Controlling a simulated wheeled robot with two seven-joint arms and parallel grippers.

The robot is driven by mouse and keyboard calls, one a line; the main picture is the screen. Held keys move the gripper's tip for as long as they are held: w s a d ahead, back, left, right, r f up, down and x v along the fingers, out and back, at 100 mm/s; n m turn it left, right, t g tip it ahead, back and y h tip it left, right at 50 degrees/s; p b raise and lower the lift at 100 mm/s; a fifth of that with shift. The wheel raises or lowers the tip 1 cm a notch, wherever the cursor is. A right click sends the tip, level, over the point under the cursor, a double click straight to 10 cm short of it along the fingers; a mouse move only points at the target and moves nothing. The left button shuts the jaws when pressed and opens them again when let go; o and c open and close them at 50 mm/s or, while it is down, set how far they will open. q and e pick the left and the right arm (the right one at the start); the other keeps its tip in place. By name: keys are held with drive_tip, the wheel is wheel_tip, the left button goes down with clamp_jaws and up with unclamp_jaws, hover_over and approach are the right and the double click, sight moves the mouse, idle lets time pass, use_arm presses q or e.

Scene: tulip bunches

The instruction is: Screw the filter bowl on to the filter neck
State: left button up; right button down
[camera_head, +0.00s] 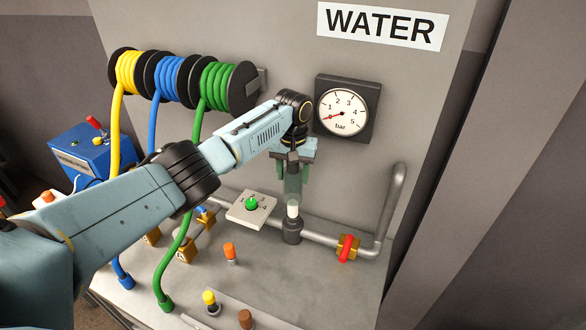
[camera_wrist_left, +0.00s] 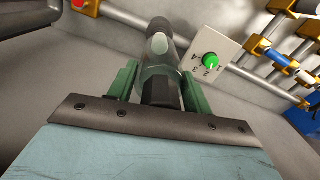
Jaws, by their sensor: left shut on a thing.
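My left gripper (camera_head: 292,172) is shut on the filter bowl (camera_head: 292,186), a translucent grey-green cup held upright above the pipe. In the left wrist view the bowl (camera_wrist_left: 160,88) sits between the two green fingers. Below it a white cartridge (camera_head: 292,211) stands on the dark grey filter neck (camera_head: 292,232), which is set in the grey pipe. The neck also shows at the top of the left wrist view (camera_wrist_left: 159,27), roughly in line with the bowl. I cannot tell whether the bowl's rim surrounds the cartridge's top. My right gripper is not in view.
A pressure gauge (camera_head: 345,109) is on the wall right of my wrist. A dial plate with a green knob (camera_head: 251,204) is left of the neck. A red-handled valve (camera_head: 347,246) is on the pipe to the right. Hose reels (camera_head: 185,80) hang upper left.

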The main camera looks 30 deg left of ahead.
sight(293, 198)
use_arm(q)
drive_tip(key=shift+f+b, duration=1.85)
drive_tip(key=shift+f, duration=1.8)
drive_tip(key=shift+p, duration=0.3)
drive_tip(key=shift+f+b, duration=0.75)
drive_tip(key=shift+f, duration=0.3)
drive_tip(key=m, duration=0.3)
drive_tip(key=shift+m, duration=1.1)
drive_tip(key=shift+m, duration=1)
drive_tip(key=m, duration=0.3)
